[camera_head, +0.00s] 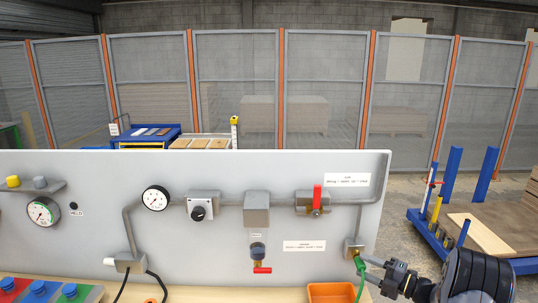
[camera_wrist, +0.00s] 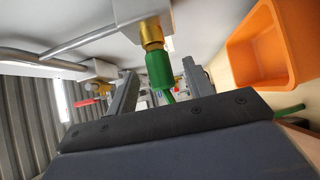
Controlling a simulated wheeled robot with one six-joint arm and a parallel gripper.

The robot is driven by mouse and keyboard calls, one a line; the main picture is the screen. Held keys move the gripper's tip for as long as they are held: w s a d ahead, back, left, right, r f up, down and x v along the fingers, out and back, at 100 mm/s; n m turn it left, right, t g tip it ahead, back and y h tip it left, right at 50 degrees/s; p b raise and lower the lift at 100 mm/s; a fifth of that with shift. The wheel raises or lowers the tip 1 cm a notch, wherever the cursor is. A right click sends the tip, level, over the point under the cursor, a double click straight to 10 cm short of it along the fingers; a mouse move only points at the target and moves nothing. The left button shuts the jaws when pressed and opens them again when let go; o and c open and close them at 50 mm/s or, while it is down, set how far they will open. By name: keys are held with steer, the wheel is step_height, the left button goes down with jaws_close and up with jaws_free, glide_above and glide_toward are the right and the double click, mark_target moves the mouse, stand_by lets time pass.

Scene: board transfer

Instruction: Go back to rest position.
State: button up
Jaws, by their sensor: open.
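My gripper (camera_head: 367,269) is at the lower right of the white panel (camera_head: 330,235) in the head view. Its jaws are open. In the wrist view, its two fingers (camera_wrist: 157,95) stand on either side of a green connector (camera_wrist: 158,71), with visible gaps. The green connector (camera_head: 359,261) sits on a brass fitting (camera_wrist: 151,34) under a grey block (camera_head: 353,246). A green hose (camera_head: 361,287) hangs from it. My arm reaches in from the lower right of the head view.
An orange bin (camera_head: 331,293) stands left of my gripper; it also shows close by in the wrist view (camera_wrist: 240,58). The panel carries pipes, a gauge (camera_head: 156,198) and a red-handled valve (camera_head: 317,199). A blue-posted cart (camera_head: 440,237) stands at the right.

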steer(key=w+b+v, duration=0.1)
steer(key=b+v, duration=0.3)
steer(key=v, duration=0.7)
steer(key=w+a+p, duration=0.1)
steer(key=a, duration=0.1)
steer(key=w+a+p, duration=0.1)
steer(key=a, duration=0.2)
steer(key=w+a+p, duration=0.1)
steer(key=a, duration=0.2)
steer(key=shift+w+a+f, duration=0.1)
steer(key=shift+w+a, duration=0.1)
steer(key=shift+a, duration=0.05)
steer(key=shift+f+b, duration=0.1)
steer(key=shift+b, duration=0.35)
steer(key=shift+s+r, duration=0.1)
steer(key=shift+s, duration=0.85)
steer(key=shift+s+r, duration=0.15)
steer(key=shift+s, duration=0.85)
